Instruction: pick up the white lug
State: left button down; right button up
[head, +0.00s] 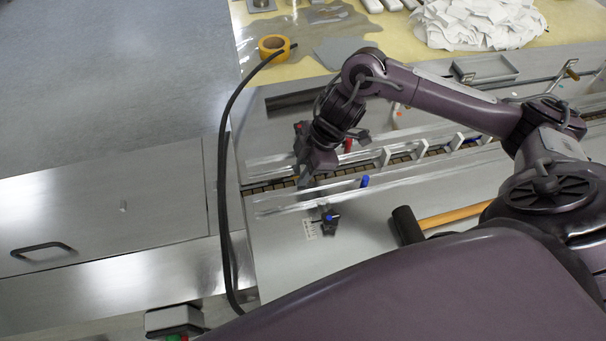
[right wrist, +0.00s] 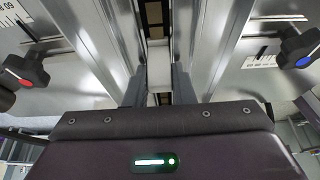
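A white lug (right wrist: 159,72) stands in the narrow channel in the right wrist view, between the two fingers of my right gripper (right wrist: 158,88). The fingers are apart, one on each side of the lug, with only a slim gap; contact is not clear. In the head view my right gripper (head: 305,178) points down into the conveyor channel, and it hides that lug. Other white lugs stand farther right along the channel, such as the nearest one (head: 385,157) and another one (head: 421,149). My left gripper is not in view.
Clear guide rails (head: 320,197) run along both sides of the chain channel (head: 262,186). A blue-knobbed clamp (head: 329,217) stands in front. Behind are an orange tape roll (head: 273,46), a grey tray (head: 485,68) and a pile of white packets (head: 478,22).

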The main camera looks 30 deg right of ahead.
aim_at(302, 167)
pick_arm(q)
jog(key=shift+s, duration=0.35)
pick_arm(e)
grip_shut()
